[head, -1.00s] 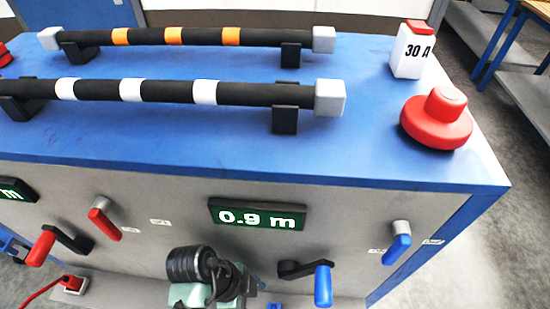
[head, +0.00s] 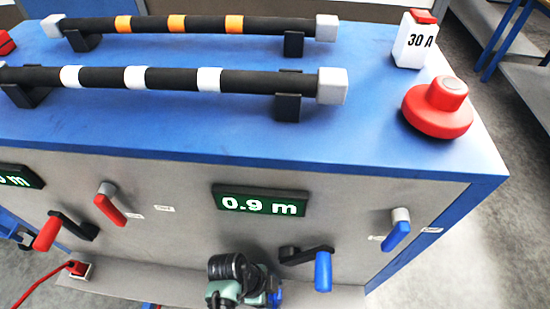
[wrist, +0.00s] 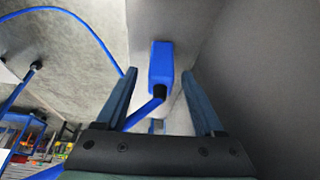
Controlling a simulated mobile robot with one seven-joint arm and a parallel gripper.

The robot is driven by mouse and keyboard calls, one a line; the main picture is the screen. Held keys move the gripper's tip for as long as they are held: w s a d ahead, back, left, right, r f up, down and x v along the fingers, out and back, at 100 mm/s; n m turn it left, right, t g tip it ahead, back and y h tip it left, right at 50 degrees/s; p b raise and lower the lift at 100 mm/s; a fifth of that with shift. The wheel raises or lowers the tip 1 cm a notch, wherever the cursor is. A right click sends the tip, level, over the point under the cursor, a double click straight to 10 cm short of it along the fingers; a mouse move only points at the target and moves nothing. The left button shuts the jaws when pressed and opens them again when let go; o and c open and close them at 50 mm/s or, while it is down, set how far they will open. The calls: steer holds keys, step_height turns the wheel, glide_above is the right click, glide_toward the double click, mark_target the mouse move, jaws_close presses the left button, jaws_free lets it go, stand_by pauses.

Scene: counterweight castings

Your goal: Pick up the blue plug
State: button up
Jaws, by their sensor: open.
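The blue plug (wrist: 161,66) is a blue block with a black collar, in the middle of the wrist view. A blue cable runs from its collar down and left, passing behind the gripper body. My gripper (wrist: 160,72) is open, with one finger on each side of the plug in the picture. Gaps show on both sides; I cannot tell whether the fingertips reach its depth. In the head view my arm's end is low in front of the grey panel, and the plug cannot be made out clearly.
A blue-handled crank (head: 322,270) is just right of my arm, below the 0.9 m display (head: 260,201). A blue lever (head: 397,231) is farther right. A red plug (head: 77,268) with a red cable is at lower left, near a red-handled crank (head: 47,234).

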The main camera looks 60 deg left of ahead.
jaws_close()
steer(key=shift+r, duration=0.2)
stand_by(0.5)
